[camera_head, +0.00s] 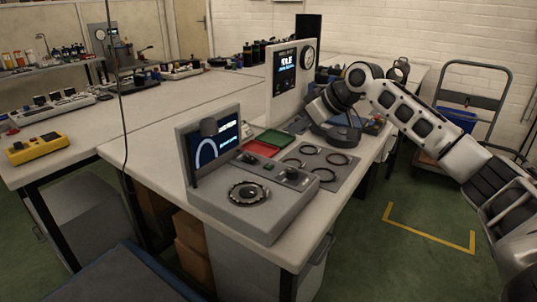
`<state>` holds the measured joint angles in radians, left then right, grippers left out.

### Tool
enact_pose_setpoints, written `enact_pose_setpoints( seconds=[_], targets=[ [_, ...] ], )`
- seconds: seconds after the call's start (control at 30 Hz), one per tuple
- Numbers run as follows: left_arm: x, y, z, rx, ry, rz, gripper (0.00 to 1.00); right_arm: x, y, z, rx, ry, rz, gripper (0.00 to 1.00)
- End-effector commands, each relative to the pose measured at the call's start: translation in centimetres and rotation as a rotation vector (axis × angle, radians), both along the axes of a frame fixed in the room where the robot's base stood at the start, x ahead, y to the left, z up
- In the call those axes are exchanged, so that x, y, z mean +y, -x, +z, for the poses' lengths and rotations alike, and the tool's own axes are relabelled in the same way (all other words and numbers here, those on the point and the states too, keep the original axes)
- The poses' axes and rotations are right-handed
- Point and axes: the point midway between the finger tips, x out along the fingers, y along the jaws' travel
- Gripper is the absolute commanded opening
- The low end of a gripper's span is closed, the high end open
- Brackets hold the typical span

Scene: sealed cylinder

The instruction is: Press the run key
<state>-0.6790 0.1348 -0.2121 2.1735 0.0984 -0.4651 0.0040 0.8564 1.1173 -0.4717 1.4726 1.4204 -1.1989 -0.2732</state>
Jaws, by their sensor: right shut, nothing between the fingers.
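A white upright panel (287,98) with a dark screen and a round dial stands on the bench; its screen text appears to read "IDLE". A grey console (270,208) with a tilted screen (214,146), a round fitting and dark knobs stands nearer. I cannot make out which control is the run key. My right gripper (318,111) is shut and empty, pointing down-left in front of the white panel's lower right part, close to a dark round base (343,135). Whether it touches anything is unclear. My left gripper is out of view.
A grey mat with several dark rings (321,165), a red tray (261,148) and a green tray (276,137) lie between console and panel. A yellow device (37,148) sits on the left bench. A hand trolley (470,115) stands right.

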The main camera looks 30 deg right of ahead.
Motion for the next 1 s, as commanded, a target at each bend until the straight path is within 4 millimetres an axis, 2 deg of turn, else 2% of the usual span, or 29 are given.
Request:
enact_pose_setpoints(
  seconds=[0.37,0.83,1.0],
  targets=[
    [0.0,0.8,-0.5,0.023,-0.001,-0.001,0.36,0.3,-0.7,-0.7,-0.001,-0.002,-0.001,0.0],
    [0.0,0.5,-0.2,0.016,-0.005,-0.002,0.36,2.9,-6.8,-7.3,-0.001,-0.002,-0.001,0.0],
    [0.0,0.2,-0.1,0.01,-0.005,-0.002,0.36,2.7,-6.6,-9.9,0.0,0.0,-0.003,0.0]
  ],
)
